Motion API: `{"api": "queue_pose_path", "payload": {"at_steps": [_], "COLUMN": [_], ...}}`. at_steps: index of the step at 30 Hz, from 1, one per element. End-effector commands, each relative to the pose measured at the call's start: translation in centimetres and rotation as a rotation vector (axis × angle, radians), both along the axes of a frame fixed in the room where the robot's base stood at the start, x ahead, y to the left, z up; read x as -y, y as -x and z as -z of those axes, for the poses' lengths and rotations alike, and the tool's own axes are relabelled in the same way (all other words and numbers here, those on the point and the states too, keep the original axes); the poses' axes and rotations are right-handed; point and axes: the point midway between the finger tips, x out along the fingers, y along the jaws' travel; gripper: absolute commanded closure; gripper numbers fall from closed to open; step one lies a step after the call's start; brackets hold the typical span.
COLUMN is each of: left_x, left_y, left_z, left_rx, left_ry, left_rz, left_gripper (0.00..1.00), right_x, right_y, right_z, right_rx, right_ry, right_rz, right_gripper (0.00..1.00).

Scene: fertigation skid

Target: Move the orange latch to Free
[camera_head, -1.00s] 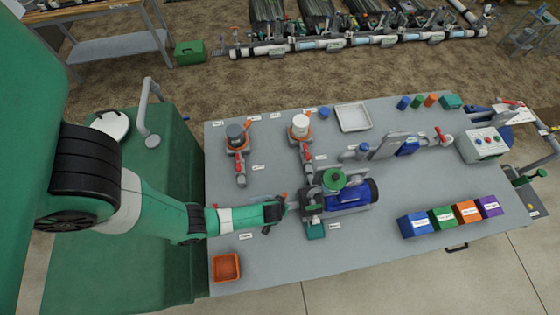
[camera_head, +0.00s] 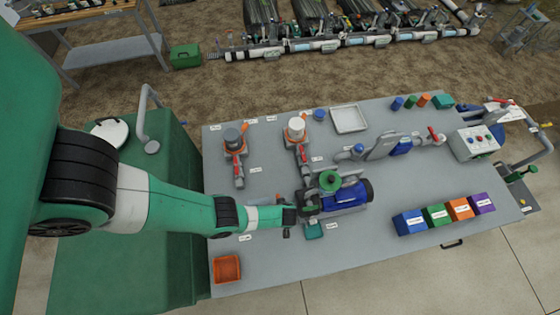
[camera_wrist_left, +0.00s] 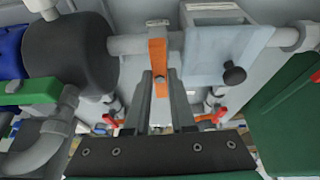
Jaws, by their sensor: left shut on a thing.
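The orange latch (camera_wrist_left: 157,60) shows in the left wrist view as an upright bar on a grey horizontal pipe. My left gripper (camera_wrist_left: 160,82) is shut on its lower part, with one dark finger on each side. In the head view my left gripper (camera_head: 303,213) is at the left end of the blue pump (camera_head: 347,195) with the green handwheel (camera_head: 330,180). The latch is hidden there behind my gripper and arm. The small labels on the table are too small to read. My right gripper is not in view.
In the wrist view a dark round body (camera_wrist_left: 75,52) is left of the latch, and a pale box (camera_wrist_left: 212,50) with a black knob is right. A teal block (camera_head: 313,231) and orange tray (camera_head: 227,269) are near my arm. The table's front middle is clear.

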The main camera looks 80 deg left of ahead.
Motion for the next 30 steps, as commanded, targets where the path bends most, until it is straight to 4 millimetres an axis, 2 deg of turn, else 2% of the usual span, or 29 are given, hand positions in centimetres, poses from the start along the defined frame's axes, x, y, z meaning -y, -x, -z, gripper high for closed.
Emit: {"api": "queue_pose_path", "payload": {"at_steps": [9,10,15,24,30], "left_x": [0.0,0.0,0.0,0.0,0.2], "left_y": [0.0,0.0,0.0,0.0,0.0], "left_z": [-0.1,-0.1,-0.1,-0.2,-2.4], "left_rx": [0.000,0.000,0.001,0.000,0.001], "left_ry": [0.001,0.001,0.001,0.000,0.000], "left_rz": [-0.005,-0.005,-0.004,-0.003,-0.004], "left_gripper": [1.00,0.76,0.47,0.47,0.47], "right_x": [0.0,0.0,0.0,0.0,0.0], "right_y": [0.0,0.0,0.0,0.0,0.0], "right_z": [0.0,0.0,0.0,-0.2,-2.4], "right_rx": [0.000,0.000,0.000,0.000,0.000], "right_ry": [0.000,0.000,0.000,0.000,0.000], "right_rz": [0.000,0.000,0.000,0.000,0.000], "right_gripper": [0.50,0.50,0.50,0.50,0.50]}}
